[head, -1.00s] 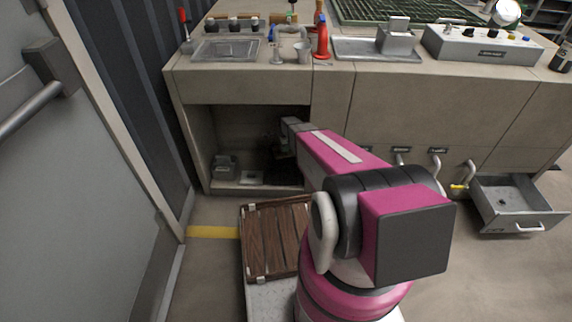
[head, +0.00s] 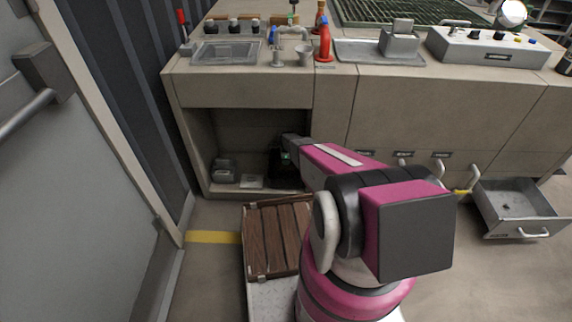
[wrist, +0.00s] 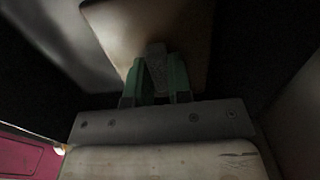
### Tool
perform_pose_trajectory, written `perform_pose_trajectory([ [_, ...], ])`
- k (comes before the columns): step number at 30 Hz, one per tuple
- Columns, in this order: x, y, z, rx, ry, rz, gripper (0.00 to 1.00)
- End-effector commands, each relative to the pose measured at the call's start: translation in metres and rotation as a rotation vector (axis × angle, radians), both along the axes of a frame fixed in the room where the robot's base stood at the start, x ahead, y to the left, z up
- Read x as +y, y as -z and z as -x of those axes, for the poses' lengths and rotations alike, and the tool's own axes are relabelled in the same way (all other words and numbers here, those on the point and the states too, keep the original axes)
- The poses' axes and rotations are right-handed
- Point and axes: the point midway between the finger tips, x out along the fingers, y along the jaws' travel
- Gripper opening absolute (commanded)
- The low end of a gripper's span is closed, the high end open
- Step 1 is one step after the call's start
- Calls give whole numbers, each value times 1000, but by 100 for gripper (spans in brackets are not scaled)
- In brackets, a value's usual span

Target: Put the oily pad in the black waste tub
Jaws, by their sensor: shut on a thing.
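My gripper (wrist: 158,88) has its green fingers closed on a small grey textured piece in the wrist view. This piece appears to belong to the tan, brown-shaded square pad (wrist: 188,38) just beyond the fingertips. In the head view my gripper (head: 287,155) reaches low into the open cupboard under the sink, and the pad cannot be made out there. A dark shape, seemingly the black waste tub (head: 283,172), stands at the cupboard's right side, below and around the gripper. Its rim is hard to see, and I cannot tell whether the pad is inside it.
Small grey items (head: 224,172) and a pale flat card (head: 251,181) lie at the cupboard's left. The cupboard's top panel (head: 245,93) is above my arm. A slatted wooden panel (head: 278,240) lies in front. An open drawer (head: 515,207) juts out at right.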

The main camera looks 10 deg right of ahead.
Motion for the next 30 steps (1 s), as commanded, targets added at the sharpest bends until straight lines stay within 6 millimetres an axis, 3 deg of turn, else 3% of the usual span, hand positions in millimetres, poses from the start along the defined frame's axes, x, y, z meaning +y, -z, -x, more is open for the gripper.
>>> perform_pose_trajectory([
  [4, 0, 21, -1, 2, 0, 0, 0],
  [16, 0, 25, 0, 1, -1, 0, 0],
  [17, 0, 25, 0, 0, -1, 0, 22],
  [19, 0, 25, 0, 0, -1, 0, 44],
  [30, 0, 20, 0, 0, -1, 0, 44],
])
